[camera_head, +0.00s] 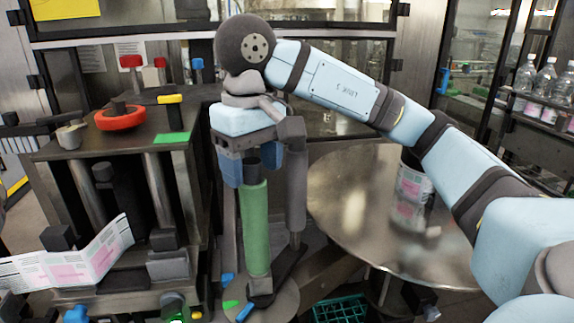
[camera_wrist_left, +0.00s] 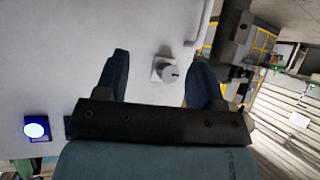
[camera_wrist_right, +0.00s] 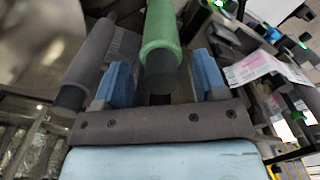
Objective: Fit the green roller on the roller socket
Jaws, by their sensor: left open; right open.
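The green roller (camera_head: 254,230) stands almost upright right of the labelling machine, its lower end at a dark bracket (camera_head: 262,288) that looks like the roller socket. I cannot tell how far it is seated. My right gripper (camera_head: 261,168) points down over the roller's top, open, with a blue finger on either side of the dark upper end. In the right wrist view, the roller (camera_wrist_right: 160,35) and its dark end lie between the open fingers with visible gaps. My left gripper (camera_wrist_left: 162,78) is open and empty, seen only in its wrist view, facing a pale panel.
A grey post (camera_head: 297,185) stands close right of the roller. A round metal table (camera_head: 350,215) carries a labelled reel. The machine (camera_head: 100,150) with a red handwheel (camera_head: 120,117) and label web (camera_head: 75,262) is left. A knob (camera_wrist_left: 168,73) sits on the pale panel.

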